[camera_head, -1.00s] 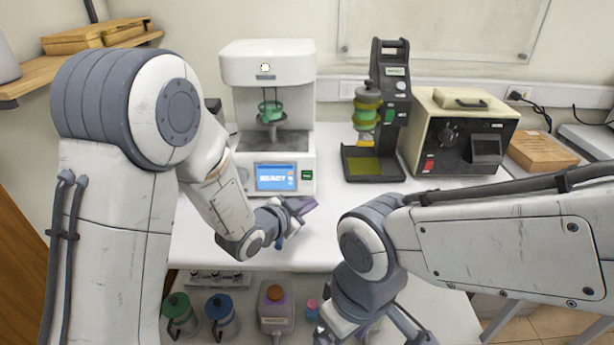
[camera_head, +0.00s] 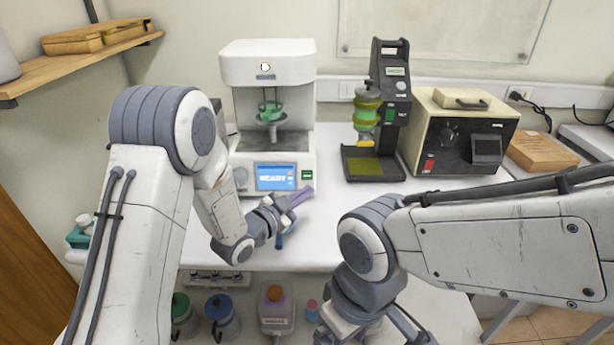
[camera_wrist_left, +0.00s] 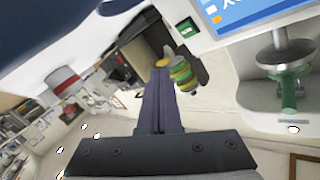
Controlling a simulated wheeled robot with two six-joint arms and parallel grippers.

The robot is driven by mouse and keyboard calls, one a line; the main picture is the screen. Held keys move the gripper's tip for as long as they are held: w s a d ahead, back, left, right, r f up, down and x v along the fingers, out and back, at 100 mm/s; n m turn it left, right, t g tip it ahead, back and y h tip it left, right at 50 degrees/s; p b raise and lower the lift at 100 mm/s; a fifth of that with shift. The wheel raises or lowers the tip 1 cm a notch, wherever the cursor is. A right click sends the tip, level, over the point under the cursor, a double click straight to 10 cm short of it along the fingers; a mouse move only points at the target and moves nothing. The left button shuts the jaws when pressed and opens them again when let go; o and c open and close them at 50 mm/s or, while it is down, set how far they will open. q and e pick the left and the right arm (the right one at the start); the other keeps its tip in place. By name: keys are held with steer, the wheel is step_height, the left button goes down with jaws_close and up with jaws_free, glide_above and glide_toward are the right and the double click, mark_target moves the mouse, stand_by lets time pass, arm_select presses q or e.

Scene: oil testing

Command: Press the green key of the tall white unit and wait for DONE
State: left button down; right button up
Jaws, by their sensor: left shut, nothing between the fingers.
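The tall white unit (camera_head: 268,110) stands at the back of the bench, with a green cup (camera_head: 270,110) inside its open bay. Its blue screen (camera_head: 276,177) reads READY. The green key (camera_head: 307,175) is right of the screen; it also shows in the left wrist view (camera_wrist_left: 187,27). My left gripper (camera_head: 304,194) is shut and empty, just in front of and below the key, apart from it. In the left wrist view its fingers (camera_wrist_left: 157,80) are together, with the key above and right of their tips. My right arm reaches in at lower right; its fingertips are not clear.
A dark stand (camera_head: 390,110) with green and yellow parts stands right of the unit. A beige box (camera_head: 460,130) with a knob is further right. Jars (camera_head: 222,312) and a bottle (camera_head: 277,308) sit below the bench's front edge.

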mark_target(307, 176)
arm_select(q)
steer(key=w, duration=0.2)
steer(key=w+f, duration=0.1)
steer(key=w, duration=0.1)
steer(key=shift+w+f+b, duration=0.2)
steer(key=shift+w+b, duration=0.1)
steer(key=shift+w, duration=0.05)
steer(key=shift+w+f, duration=0.15)
steer(key=shift+w, duration=0.7)
steer(key=shift+b, duration=0.3)
stand_by(0.8)
steer(key=shift+w+f, duration=0.1)
steer(key=shift+w, duration=0.3)
steer(key=shift+w+f+b, duration=0.1)
steer(key=shift+w+b, duration=0.25)
steer(key=shift+b, duration=0.1)
stand_by(0.4)
steer(key=shift+s, duration=0.1)
steer(key=shift+s+r, duration=0.25)
steer(key=shift+s, duration=0.45)
